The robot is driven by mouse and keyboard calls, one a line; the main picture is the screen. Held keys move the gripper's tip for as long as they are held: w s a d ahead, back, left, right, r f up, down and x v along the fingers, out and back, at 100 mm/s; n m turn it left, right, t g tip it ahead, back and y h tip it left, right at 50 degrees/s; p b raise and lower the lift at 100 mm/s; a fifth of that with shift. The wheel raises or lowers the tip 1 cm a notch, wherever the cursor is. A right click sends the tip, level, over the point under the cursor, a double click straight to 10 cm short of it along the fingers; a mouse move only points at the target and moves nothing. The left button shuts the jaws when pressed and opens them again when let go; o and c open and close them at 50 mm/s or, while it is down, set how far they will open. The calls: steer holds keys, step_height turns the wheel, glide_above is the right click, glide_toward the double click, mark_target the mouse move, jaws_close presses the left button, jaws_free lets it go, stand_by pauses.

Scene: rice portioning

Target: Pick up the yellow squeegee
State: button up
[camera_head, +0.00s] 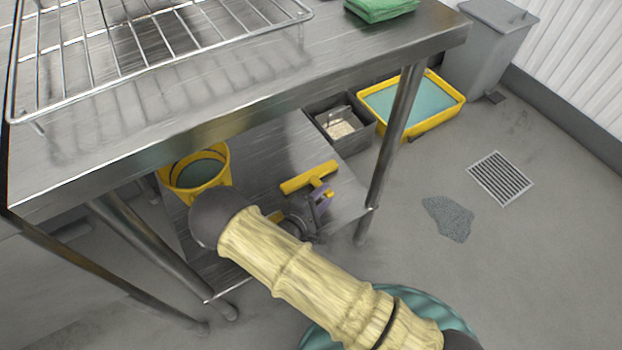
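The yellow squeegee (306,177) lies on the lower shelf (255,155) of the steel table, its wide head slanting up to the right. My arm reaches in from the bottom right, and my gripper (321,198) is just below the squeegee head in the picture, very close to it or touching it. A small yellow piece shows at the gripper's right side and another at its left; I cannot tell whether both belong to the squeegee. The fingers are small and partly hidden, so I cannot tell whether they are closed on it.
A yellow bucket (196,174) stands left of the gripper. A grey bin (358,126) with pale contents and a yellow tub (450,97) of bluish liquid stand behind. The tabletop edge (240,128) overhangs the shelf; a table leg (394,135) is close on the right.

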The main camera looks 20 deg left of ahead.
mark_target(331, 190)
steer(key=x, duration=0.1)
steer(key=b+x, duration=0.2)
steer(key=x, duration=0.1)
steer(key=shift+d+f, duration=0.1)
steer(key=shift+f, duration=0.25)
steer(key=shift+w+d+b, duration=0.15)
steer(key=shift+w+b, duration=0.2)
steer(key=shift+w, duration=0.15)
steer(key=shift+r, duration=0.1)
steer(key=shift+c, duration=0.5)
jaws_close()
